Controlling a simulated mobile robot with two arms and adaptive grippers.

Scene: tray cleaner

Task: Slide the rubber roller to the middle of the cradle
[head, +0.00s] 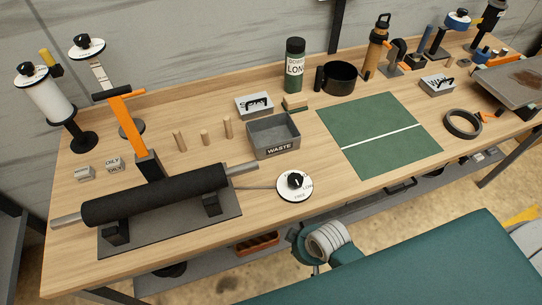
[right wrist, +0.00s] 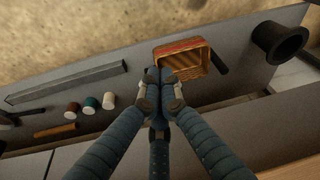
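The rubber roller (head: 155,194) is a long black cylinder with grey shaft ends, at the front left of the bench in the head view. It lies across the two black supports of the cradle (head: 170,230), on a dark base plate. Its rubber reaches past both supports, somewhat further at the left. My right gripper (right wrist: 157,78) shows in the right wrist view, with its fingertips together and nothing visible between them. It points at the lower shelf, away from the roller. My left gripper is not in view.
An orange lever (head: 130,130) stands behind the roller. A reddish box (right wrist: 190,55) sits on the lower shelf. The bench front right of the dial is clear.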

